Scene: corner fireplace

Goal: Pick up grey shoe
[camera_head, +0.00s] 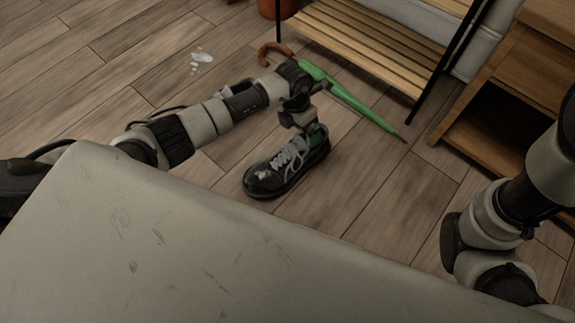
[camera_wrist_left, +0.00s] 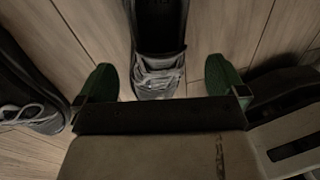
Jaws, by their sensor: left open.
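A dark grey shoe (camera_head: 287,166) with pale laces lies on the wooden floor in the head view, toe toward the lower left. My left gripper (camera_head: 316,132) is low over the floor at its heel end. In the left wrist view my left gripper (camera_wrist_left: 164,82) is open, with green fingertips apart. A grey shoe (camera_wrist_left: 158,72) with light laces shows between them, not visibly gripped. A second dark shoe (camera_wrist_left: 28,108) lies at the left of that view. I cannot tell which of these is the head-view shoe. My right gripper's fingers are not visible.
A green umbrella (camera_head: 350,100) with a brown hooked handle lies behind my left gripper. A slatted wooden bench (camera_head: 365,45) and a wooden cabinet (camera_head: 520,60) stand at the back right. Pale spots (camera_head: 201,57) mark the floor. Open floor lies at the upper left.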

